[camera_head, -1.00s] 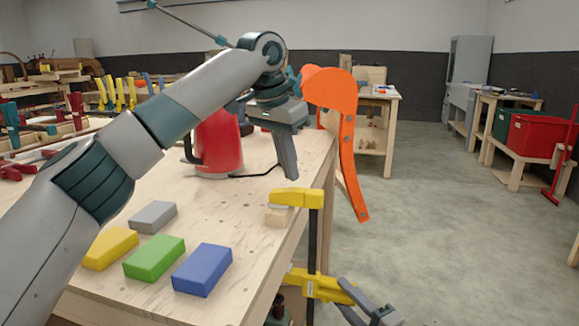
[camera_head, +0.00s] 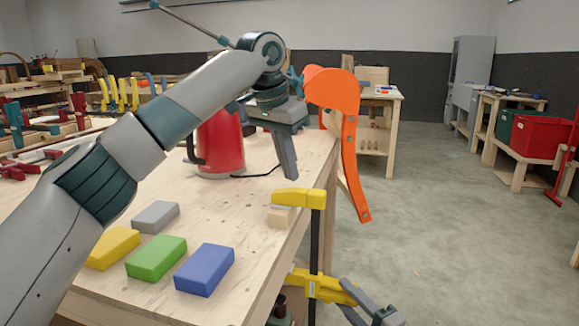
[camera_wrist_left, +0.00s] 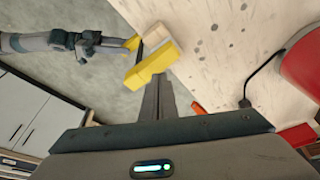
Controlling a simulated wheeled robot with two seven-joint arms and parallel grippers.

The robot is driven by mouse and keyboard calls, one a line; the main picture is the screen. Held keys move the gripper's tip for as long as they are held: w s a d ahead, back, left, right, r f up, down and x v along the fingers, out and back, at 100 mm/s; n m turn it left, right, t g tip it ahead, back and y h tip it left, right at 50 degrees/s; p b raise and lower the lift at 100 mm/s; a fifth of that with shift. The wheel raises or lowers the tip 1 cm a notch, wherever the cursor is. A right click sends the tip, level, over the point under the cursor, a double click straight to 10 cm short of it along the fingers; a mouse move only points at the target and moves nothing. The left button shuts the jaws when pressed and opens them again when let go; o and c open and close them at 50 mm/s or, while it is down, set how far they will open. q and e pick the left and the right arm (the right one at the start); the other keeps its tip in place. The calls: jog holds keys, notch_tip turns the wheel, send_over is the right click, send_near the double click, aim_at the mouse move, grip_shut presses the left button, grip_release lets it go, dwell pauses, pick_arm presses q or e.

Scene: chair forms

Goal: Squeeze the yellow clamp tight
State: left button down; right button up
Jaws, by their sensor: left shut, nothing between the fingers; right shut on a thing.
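The yellow clamp (camera_head: 302,197) sits over the table's right edge, with its upper jaw above a small wooden block (camera_head: 279,217) and its dark bar running down beside the edge. Its lower yellow part (camera_head: 318,286) is below the tabletop. My right gripper (camera_head: 352,297) is shut on that lower part from the right; its exact grip is partly hidden. My left gripper (camera_head: 289,174) is shut and empty just above the upper jaw. In the left wrist view its fingers (camera_wrist_left: 157,88) point at the clamp's yellow jaw (camera_wrist_left: 152,65); whether they touch is unclear.
Yellow, grey, green (camera_head: 156,257) and blue (camera_head: 204,269) blocks lie on the table (camera_head: 130,298). A red jug-like vessel (camera_head: 221,145) stands behind my left arm. An orange curved piece (camera_head: 349,165) hangs at the table's far right corner.

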pick_arm(q)
jog(key=shift+f, duration=1.1)
pick_arm(e)
jog(key=shift+r, duration=0.1)
dwell(0.9)
pick_arm(q)
jog(key=shift+f, duration=0.15)
pick_arm(e)
jog(key=shift+r, duration=1.3)
pick_arm(q)
jog(key=shift+s, duration=0.1)
pick_arm(e)
jog(key=o, duration=1.4)
jog(key=shift+c, duration=0.2)
jog(key=shift+r, duration=0.35)
jog(key=shift+a+r, duration=0.1)
jog(key=shift+a, duration=0.05)
jog(key=shift+w+a, duration=0.5)
pick_arm(q)
jog(key=shift+d, duration=0.1)
pick_arm(e)
jog(key=shift+c, duration=0.5)
